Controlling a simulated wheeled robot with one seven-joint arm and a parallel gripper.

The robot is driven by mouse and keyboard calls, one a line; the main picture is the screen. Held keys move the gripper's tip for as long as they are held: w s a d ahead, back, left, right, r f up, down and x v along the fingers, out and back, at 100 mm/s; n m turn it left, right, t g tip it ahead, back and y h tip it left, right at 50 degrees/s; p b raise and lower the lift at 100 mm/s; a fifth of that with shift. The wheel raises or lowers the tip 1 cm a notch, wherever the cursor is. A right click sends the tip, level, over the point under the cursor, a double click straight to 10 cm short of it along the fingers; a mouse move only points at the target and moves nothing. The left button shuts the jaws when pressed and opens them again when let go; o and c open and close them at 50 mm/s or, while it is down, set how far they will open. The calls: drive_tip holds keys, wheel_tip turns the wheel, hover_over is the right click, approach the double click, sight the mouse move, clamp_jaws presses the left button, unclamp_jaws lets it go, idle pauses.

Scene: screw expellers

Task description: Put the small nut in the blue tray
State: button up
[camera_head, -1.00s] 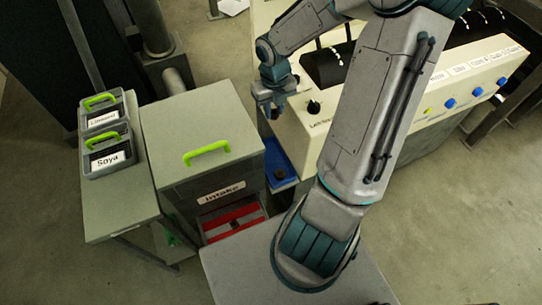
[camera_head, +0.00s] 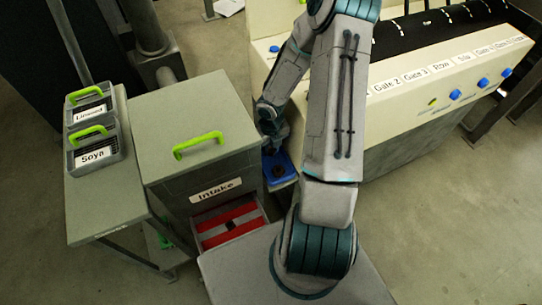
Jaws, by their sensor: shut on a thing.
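The blue tray (camera_head: 291,178) lies between the Intake cabinet and the cream machine. A dark round thing (camera_head: 277,171) sits in it. My gripper (camera_head: 271,149) points down just above the far end of the tray, close to the cabinet's right side. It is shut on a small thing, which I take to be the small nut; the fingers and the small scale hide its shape.
The grey Intake cabinet (camera_head: 190,115) has a green handle and an open drawer with red inside (camera_head: 228,222). Linseed (camera_head: 88,105) and Soya (camera_head: 95,150) bins stand on a side table (camera_head: 100,205). The cream machine (camera_head: 420,85) with blue knobs stands right.

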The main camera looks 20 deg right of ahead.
sight(271, 159)
wheel_tip(271, 159, down, 4)
drive_tip(key=shift+f+b, duration=0.25)
drive_tip(key=shift+b, duration=0.45)
drive_tip(key=shift+r, duration=0.1)
drive_tip(key=o, duration=0.6)
drive_tip(key=shift+f, duration=0.2)
drive_tip(key=shift+c, duration=0.2)
drive_tip(key=o, duration=0.4)
wheel_tip(271, 159, up, 12)
drive_tip(key=p, duration=0.3)
drive_tip(key=shift+r+p, duration=0.25)
drive_tip(key=shift+p, duration=0.15)
